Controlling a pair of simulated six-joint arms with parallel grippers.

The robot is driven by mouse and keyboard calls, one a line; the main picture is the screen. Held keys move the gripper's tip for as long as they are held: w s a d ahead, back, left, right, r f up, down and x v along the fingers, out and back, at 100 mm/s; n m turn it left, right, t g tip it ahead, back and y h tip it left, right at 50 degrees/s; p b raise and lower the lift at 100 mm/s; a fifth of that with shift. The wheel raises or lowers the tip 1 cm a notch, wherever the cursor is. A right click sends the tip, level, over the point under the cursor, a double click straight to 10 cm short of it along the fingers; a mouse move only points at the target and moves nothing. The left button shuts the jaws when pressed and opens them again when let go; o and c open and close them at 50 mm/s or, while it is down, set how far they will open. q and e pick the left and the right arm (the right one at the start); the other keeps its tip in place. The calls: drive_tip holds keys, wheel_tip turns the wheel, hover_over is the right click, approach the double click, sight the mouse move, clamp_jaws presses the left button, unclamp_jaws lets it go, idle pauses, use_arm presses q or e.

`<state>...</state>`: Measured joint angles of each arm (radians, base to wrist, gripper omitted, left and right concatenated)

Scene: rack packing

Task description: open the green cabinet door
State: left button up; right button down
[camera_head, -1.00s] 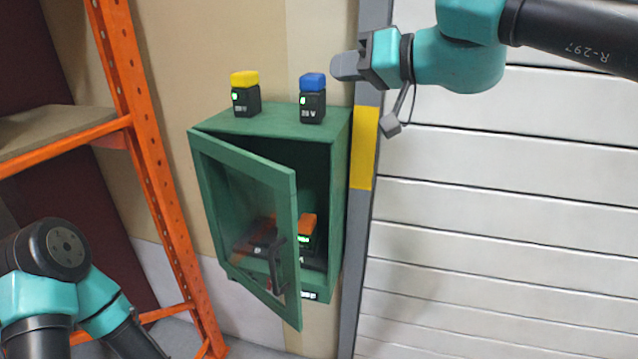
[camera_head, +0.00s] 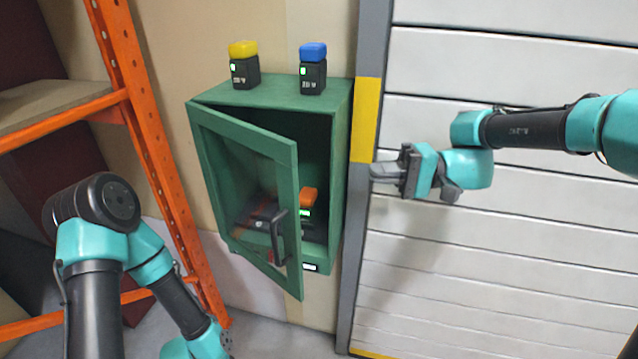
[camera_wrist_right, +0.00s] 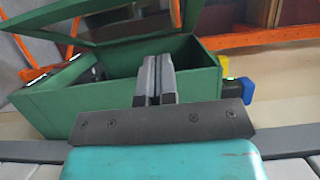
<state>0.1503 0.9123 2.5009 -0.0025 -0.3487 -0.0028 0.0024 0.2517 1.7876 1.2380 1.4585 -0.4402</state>
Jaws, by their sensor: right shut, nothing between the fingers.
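The green cabinet (camera_head: 342,150) hangs on the wall in the middle of the head view. Its glazed green door (camera_head: 288,210) is hinged at the left and stands partly open, with a dark handle (camera_head: 278,236) on its free side. My right gripper (camera_head: 374,171) is shut and empty, to the right of the cabinet and apart from the door. In the right wrist view its fingers (camera_wrist_right: 158,75) show in front of the cabinet's side (camera_wrist_right: 110,105), and the door (camera_wrist_right: 130,20) shows beyond. My left arm is at the lower left; its gripper is out of frame.
A yellow-topped battery (camera_head: 244,66) and a blue-topped battery (camera_head: 312,70) stand on the cabinet. An orange-topped one (camera_head: 307,200) is inside. An orange rack (camera_head: 150,140) stands left; a grey post with a yellow band (camera_head: 365,118) and white shutter (camera_head: 470,260) are right.

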drive_tip(key=shift+a, duration=0.1)
drive_tip(key=s+a, duration=0.3)
drive_tip(key=a, duration=0.9)
drive_tip(key=shift+s+a, duration=0.2)
drive_tip(key=shift+a, duration=0.05)
drive_tip(key=shift+s+a, duration=0.1)
